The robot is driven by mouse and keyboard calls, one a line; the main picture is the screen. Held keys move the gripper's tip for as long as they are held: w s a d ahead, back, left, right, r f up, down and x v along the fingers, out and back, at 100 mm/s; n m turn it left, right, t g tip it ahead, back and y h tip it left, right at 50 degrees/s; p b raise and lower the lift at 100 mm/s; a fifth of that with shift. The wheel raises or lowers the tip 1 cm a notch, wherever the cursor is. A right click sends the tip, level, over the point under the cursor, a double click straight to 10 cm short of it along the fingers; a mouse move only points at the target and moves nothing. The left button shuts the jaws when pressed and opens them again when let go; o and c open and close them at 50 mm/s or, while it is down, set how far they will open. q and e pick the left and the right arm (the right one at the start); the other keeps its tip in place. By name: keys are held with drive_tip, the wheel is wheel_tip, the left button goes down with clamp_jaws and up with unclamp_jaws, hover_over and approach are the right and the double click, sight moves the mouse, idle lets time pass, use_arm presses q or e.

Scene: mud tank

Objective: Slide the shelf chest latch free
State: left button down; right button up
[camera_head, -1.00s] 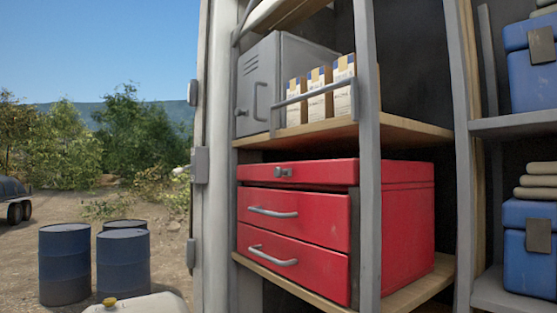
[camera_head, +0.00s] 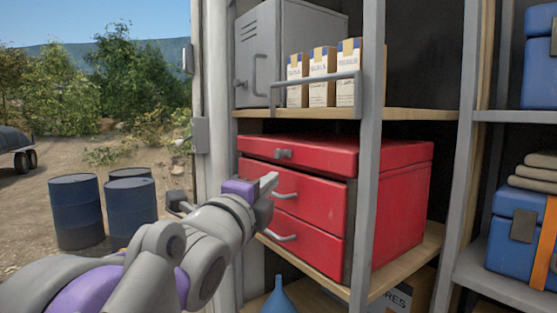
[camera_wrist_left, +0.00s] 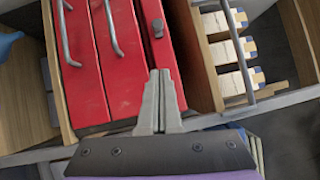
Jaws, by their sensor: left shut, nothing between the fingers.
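The red shelf chest (camera_head: 395,205) stands on a wooden shelf, its lid down and its two drawers shut. Its small dark latch (camera_head: 283,153) sits on the front of the lid band; it also shows in the left wrist view (camera_wrist_left: 157,28). My left gripper (camera_head: 270,182) is in front of the chest, below and a little left of the latch in the head view. In the left wrist view its fingers (camera_wrist_left: 159,76) are together and empty, pointing toward the latch and apart from it. My right gripper is not in view.
Drawer handles (camera_head: 285,196) stick out just beside my gripper. A grey post (camera_head: 368,150) stands in front of the chest's right part. A rail (camera_head: 318,80) guards cartons (camera_head: 322,72) on the shelf above. Blue barrels (camera_head: 75,212) stand outside at left.

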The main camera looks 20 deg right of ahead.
use_arm(q)
drive_tip(key=shift+w, duration=0.1)
drive_tip(key=p, duration=0.1)
approach(286, 154)
drive_tip(key=shift+f+x, duration=0.2)
drive_tip(key=shift+x, duration=1.85)
drive_tip(key=shift+w+d+r, duration=0.15)
drive_tip(key=shift+w+d, duration=0.05)
drive_tip(key=shift+w, duration=0.05)
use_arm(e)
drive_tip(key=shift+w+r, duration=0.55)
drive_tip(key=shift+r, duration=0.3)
use_arm(q)
drive_tip(key=shift+s+a, duration=0.1)
